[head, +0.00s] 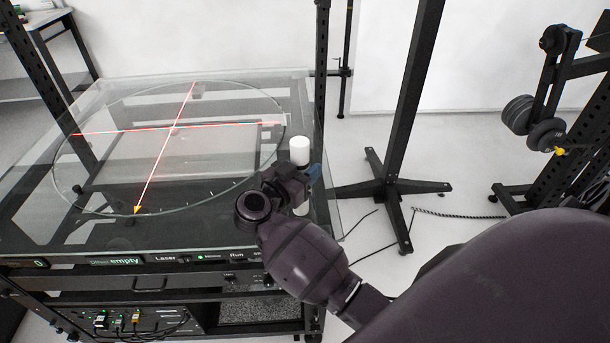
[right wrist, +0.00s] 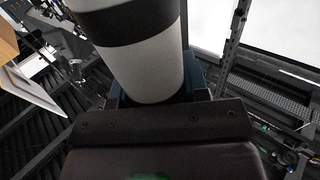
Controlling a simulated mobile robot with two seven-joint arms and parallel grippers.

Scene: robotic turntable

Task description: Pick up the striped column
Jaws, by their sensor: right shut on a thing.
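The striped column (right wrist: 150,65) fills the upper middle of the right wrist view, white with a black band. In the head view its white top (head: 300,150) stands up above my right gripper (head: 308,178), and a white part shows below it. My right gripper is shut on the column, with a blue fingertip showing beside it. In the right wrist view the fingers (right wrist: 158,94) sit on both sides of the column. The column's middle is hidden by the gripper in the head view. My left gripper is not in view.
The glass turntable (head: 220,200) with red laser lines lies to the left of the gripper. A black stand (head: 385,186) is on the floor to the right. A black rack with rollers (head: 530,120) stands at the far right. Cables lie on the floor.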

